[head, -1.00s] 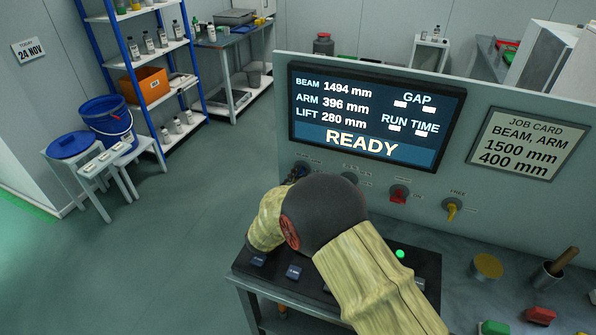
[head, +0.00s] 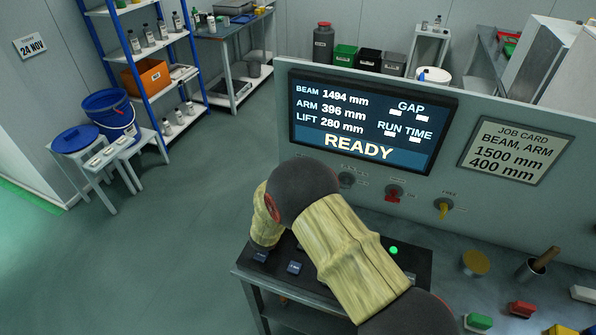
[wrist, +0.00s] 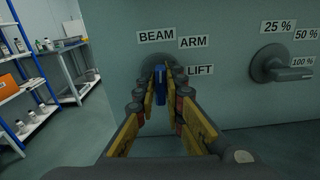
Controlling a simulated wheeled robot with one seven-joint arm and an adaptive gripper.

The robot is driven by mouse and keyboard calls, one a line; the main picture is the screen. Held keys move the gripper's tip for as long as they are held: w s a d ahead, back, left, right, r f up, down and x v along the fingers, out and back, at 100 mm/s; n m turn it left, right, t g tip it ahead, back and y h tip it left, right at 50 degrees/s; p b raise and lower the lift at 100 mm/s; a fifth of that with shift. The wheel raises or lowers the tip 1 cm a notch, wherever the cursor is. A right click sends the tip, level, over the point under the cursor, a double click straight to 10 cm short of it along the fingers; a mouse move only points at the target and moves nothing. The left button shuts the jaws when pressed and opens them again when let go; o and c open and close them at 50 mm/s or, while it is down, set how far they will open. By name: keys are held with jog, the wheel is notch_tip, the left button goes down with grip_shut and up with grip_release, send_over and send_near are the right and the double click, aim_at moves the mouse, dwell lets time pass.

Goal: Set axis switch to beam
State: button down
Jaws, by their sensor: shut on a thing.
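The axis switch (wrist: 160,72) is a round grey knob with a blue handle on the panel in the wrist view. Labels BEAM (wrist: 156,35), ARM (wrist: 194,42) and LIFT (wrist: 200,70) surround its upper and right sides. The blue handle stands about upright, below BEAM; fingers partly hide it, so its exact pointing is hard to tell. My gripper (wrist: 160,93) is shut on the handle, with yellow fingers on either side. In the head view my arm hides gripper and switch. The screen (head: 370,122) reads BEAM 1494 mm, ARM 396 mm, LIFT 280 mm, READY.
A percentage knob (wrist: 270,64) sits right of the switch. In the head view a red switch (head: 393,193) and a yellow key switch (head: 444,208) lie further right. A job card (head: 515,150) reads BEAM, ARM 1500 mm 400 mm. Bench items stand at right.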

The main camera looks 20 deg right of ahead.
jog(key=shift+s+d+f+n, duration=0.1)
jog(key=shift+s+f+n, duration=0.05)
jog(key=shift+f+n, duration=0.2)
dwell(0.3)
jog(key=c, duration=2.2)
grip_release()
jog(key=shift+r, duration=0.1)
jog(key=shift+o, duration=1.4)
jog(key=shift+r, duration=0.15)
jog(key=v, duration=1.2)
